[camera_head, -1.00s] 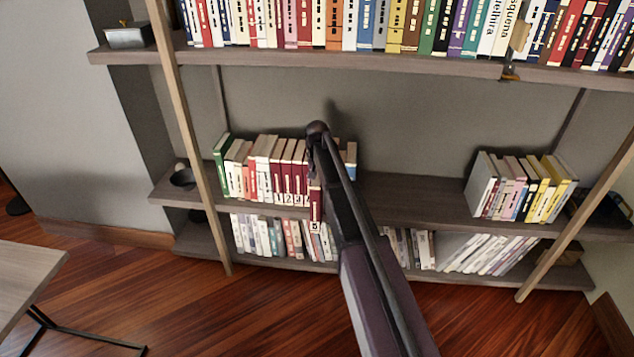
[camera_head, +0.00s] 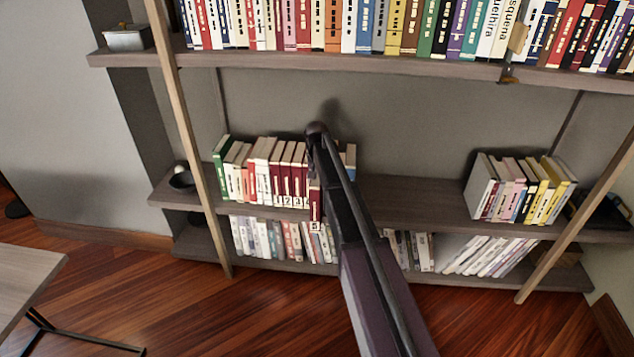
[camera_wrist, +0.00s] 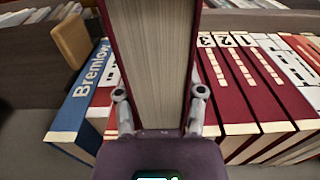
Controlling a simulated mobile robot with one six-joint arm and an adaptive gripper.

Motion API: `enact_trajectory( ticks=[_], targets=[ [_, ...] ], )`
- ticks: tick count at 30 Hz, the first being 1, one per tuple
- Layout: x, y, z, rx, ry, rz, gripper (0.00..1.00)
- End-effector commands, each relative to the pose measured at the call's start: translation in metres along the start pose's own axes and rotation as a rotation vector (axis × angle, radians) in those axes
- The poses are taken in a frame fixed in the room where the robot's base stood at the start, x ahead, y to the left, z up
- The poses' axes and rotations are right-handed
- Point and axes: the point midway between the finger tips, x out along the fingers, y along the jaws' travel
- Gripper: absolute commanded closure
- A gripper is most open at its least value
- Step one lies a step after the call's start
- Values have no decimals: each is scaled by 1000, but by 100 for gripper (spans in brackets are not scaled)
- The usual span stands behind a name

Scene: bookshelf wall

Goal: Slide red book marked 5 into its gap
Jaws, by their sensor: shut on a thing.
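My gripper (camera_wrist: 159,93) is shut on a red book (camera_wrist: 150,60), with a finger on each side, its pale page edges facing the wrist camera. In the head view the red book (camera_head: 315,203) hangs upright at the front edge of the shelf, lower than the row; its mark is too small to read surely. Red books marked 1, 2 and 3 (camera_wrist: 235,85) stand to its right in the wrist view and to its left in the head view (camera_head: 286,180). A blue book (camera_wrist: 85,105) stands on the other side. The gap is hidden behind my arm and the held book.
The middle shelf (camera_head: 415,205) is bare right of the row, up to another book group (camera_head: 520,190). More books fill the shelf above (camera_head: 400,25) and the one below (camera_head: 285,240). A wooden upright (camera_head: 190,130) stands left of the row. A tan block (camera_wrist: 72,42) lies near the blue book.

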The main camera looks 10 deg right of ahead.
Motion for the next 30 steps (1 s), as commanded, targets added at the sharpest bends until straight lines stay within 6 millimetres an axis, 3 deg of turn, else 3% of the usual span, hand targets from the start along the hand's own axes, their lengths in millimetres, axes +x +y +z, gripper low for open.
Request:
enact_trajectory(
  ticks=[30],
  targets=[
    [0,0,-16,0,0,0,100]
  ],
)
